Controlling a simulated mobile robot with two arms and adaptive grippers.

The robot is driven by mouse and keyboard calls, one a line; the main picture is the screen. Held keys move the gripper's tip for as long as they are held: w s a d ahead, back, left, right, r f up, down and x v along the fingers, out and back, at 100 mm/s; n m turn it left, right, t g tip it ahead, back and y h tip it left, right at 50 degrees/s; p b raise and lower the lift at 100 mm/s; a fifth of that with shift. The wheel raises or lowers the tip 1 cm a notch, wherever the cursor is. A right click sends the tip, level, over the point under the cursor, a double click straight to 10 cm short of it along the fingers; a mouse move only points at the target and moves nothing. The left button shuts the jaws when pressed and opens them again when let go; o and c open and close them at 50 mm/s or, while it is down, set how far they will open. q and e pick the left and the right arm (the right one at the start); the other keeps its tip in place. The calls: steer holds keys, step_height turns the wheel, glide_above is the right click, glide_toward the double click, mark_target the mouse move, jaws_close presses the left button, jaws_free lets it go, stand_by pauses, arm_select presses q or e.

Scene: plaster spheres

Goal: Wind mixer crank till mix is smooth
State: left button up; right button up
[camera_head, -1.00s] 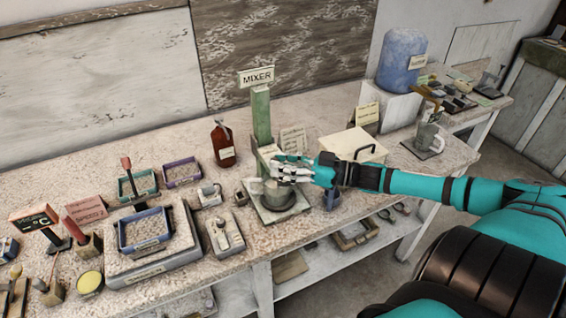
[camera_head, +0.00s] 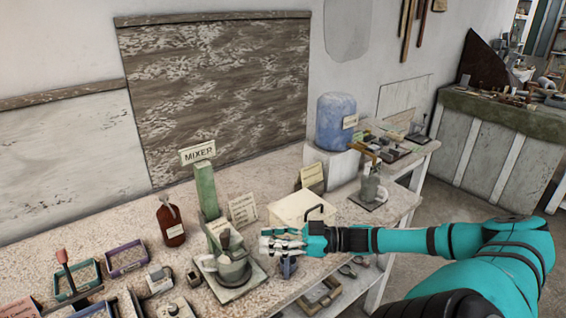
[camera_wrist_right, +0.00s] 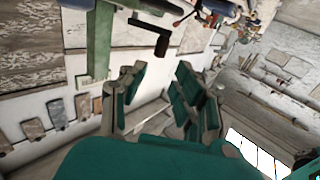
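The mixer has a green post (camera_head: 207,192) under a MIXER sign (camera_head: 197,152). A grey mixing cup (camera_head: 234,270) stands on its base plate, with something upright in it; I cannot tell how smooth the mix is. In the right wrist view the green post (camera_wrist_right: 100,42) shows at the upper left, with a black cranked bar (camera_wrist_right: 152,32) beside it that looks like the crank. My right gripper (camera_head: 270,244) is just right of the cup. In the wrist view its fingers (camera_wrist_right: 158,75) are apart with nothing between them, below the bar. My left gripper is out of view.
A red-brown bottle (camera_head: 171,222) stands left of the post. A cream box with a black handle (camera_head: 302,207) sits right behind my right gripper. A blue water drum (camera_head: 335,120) stands on a white block. Trays (camera_head: 126,258) and small tools crowd the bench's left.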

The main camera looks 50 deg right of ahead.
steer(key=v, duration=0.3)
steer(key=shift+w, duration=0.1)
stand_by(1.1)
